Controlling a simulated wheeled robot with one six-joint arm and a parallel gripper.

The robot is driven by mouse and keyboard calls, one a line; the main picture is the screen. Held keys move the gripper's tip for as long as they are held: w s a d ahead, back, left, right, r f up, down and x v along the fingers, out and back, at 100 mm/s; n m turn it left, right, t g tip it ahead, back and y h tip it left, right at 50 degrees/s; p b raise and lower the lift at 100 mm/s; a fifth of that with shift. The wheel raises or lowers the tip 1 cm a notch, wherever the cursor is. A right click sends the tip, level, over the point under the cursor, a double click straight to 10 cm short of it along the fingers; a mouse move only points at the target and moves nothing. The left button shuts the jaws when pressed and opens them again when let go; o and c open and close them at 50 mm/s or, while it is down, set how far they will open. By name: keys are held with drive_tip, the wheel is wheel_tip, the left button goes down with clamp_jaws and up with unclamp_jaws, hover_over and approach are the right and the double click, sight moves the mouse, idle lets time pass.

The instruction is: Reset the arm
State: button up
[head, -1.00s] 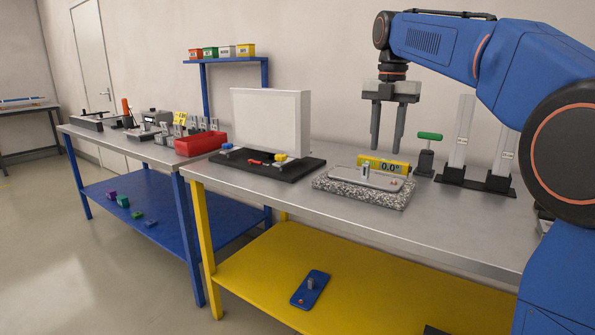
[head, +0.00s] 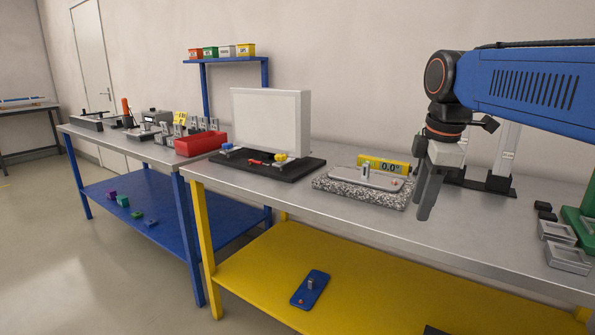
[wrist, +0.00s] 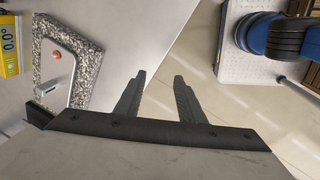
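My blue arm reaches in from the right in the head view. My gripper (head: 428,195) points down over the front part of the grey workbench (head: 470,238), to the right of the granite block. In the wrist view my gripper (wrist: 160,82) has its two dark fingers apart with nothing between them, so it is open and empty. The granite block (head: 340,196) bears a grey plate (head: 350,180) with a small upright block and a red button. The granite block also shows at the upper left of the wrist view (wrist: 92,62).
A yellow display (head: 384,165) reading 0.0° stands behind the granite block. A white panel on a black base (head: 262,172) is further left. The bench front between is clear.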

drive_tip(key=s+d+f+m+t, duration=0.2)
drive_tip(key=s+f+m, duration=1.3)
drive_tip(key=s+f, duration=0.3)
wheel_tip(320, 180, down, 3)
drive_tip(key=shift+s+d+r+m+t, duration=0.1)
drive_tip(key=shift+s+d+m+t, duration=0.2)
drive_tip(key=shift+d+m, duration=0.1)
